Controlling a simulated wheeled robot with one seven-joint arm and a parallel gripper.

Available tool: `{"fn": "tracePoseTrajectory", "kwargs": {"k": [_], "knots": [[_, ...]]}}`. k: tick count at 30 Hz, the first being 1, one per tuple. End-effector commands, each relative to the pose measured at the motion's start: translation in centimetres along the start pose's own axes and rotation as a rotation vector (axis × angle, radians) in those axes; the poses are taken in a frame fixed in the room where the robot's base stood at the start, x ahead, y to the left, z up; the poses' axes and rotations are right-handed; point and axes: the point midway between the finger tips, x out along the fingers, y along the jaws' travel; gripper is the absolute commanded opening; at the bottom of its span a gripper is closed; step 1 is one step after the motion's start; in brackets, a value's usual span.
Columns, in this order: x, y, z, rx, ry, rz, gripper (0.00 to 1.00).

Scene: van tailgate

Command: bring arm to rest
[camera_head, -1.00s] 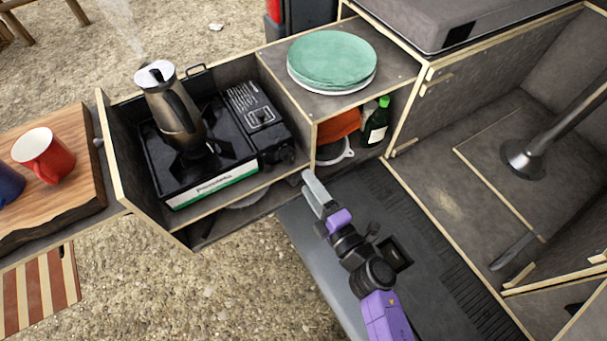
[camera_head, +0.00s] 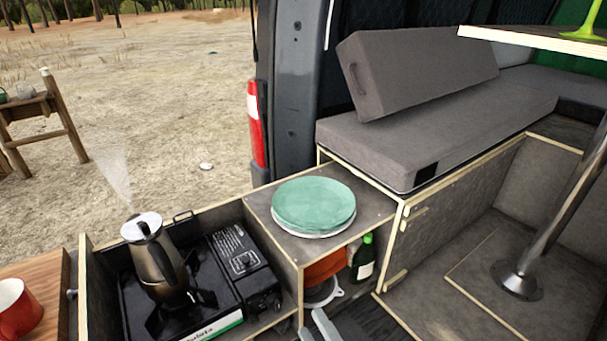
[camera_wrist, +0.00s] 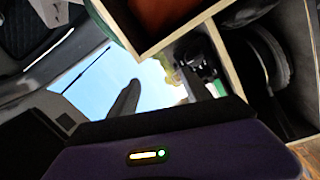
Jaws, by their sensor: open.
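My gripper (camera_head: 322,326) shows only by its fingertips at the bottom edge of the head view, in front of the shelf with the orange and white cookware. The rest of my arm is out of that frame. In the wrist view the two fingers (camera_wrist: 168,98) stand apart with nothing between them. The wrist view is tilted and shows sky, the van interior and the wooden cabinet edges beyond the fingers.
A moka pot (camera_head: 158,262) steams on the black camping stove (camera_head: 240,262). Green plates (camera_head: 313,203) lie on the cabinet top. A green bottle (camera_head: 362,258) stands on the shelf below. A red mug (camera_head: 17,308) is at the left. A metal post (camera_head: 550,225) rises at the right.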

Motion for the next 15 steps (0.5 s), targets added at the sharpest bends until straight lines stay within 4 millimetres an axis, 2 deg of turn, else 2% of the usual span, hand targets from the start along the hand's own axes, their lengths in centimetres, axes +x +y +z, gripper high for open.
{"fn": "tracePoseTrajectory", "kwargs": {"k": [1,5,8,15], "knots": [[-1.7,0.7,0.1,0.071,-0.022,0.015,0.57],[-5.8,2.6,0.4,0.259,-0.078,0.057,0.57],[-9.5,4.0,0.6,0.41,-0.127,0.085,0.57],[-19.2,7.4,0.0,0.768,-0.26,0.151,0.57]]}}
